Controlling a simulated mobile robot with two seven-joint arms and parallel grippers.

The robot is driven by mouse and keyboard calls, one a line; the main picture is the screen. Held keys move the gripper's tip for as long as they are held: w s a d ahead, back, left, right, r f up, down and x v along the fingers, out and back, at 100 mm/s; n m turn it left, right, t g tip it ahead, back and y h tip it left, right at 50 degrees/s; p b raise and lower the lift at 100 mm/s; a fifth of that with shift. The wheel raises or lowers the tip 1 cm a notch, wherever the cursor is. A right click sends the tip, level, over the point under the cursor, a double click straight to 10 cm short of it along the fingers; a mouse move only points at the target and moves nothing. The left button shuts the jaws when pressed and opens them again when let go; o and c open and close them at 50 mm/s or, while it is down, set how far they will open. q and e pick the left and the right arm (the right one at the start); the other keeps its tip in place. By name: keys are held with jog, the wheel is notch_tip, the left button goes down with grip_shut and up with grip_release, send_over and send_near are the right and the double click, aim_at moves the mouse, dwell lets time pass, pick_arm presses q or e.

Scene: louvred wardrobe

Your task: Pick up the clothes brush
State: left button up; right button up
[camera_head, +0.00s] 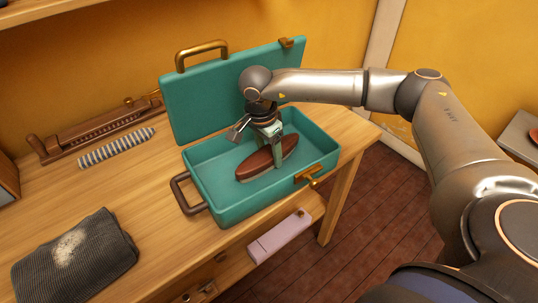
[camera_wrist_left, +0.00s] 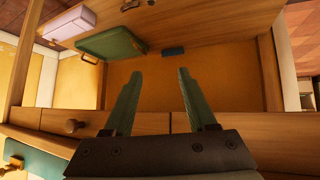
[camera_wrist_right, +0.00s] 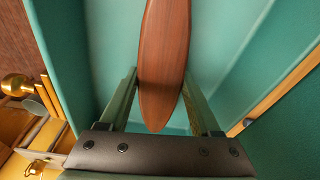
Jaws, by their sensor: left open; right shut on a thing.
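The clothes brush (camera_head: 262,161) has a dark reddish-brown wooden back with a paler edge beneath. It is inside the open teal case (camera_head: 230,208), close to the case floor; I cannot tell whether it touches it. My right gripper (camera_head: 277,150) reaches down into the case and is shut across the brush's narrow width. In the right wrist view the brush (camera_wrist_right: 163,50) lies between the two fingers, which hide parts of its sides. My left gripper (camera_wrist_left: 160,72) is open and empty in the left wrist view, and is outside the head view.
The case's lid (camera_head: 207,98) stands up behind. Left of it on the wooden table (camera_head: 150,185) are a striped roll (camera_head: 117,147), a brown slotted wooden piece (camera_head: 95,128) and a dark folded cloth (camera_head: 75,255). A pink box (camera_head: 280,237) lies below the table's front edge.

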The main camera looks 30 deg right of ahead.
aim_at(270, 150)
jog(key=shift+r, duration=0.55)
notch_tip(270, 150, up, 2)
jog(key=shift+r, duration=0.2)
jog(key=s+a+r, duration=0.7)
jog(key=s+r, duration=0.2)
jog(key=s, duration=0.3)
jog(key=shift+a+r, duration=0.2)
jog(key=shift+r, duration=0.1)
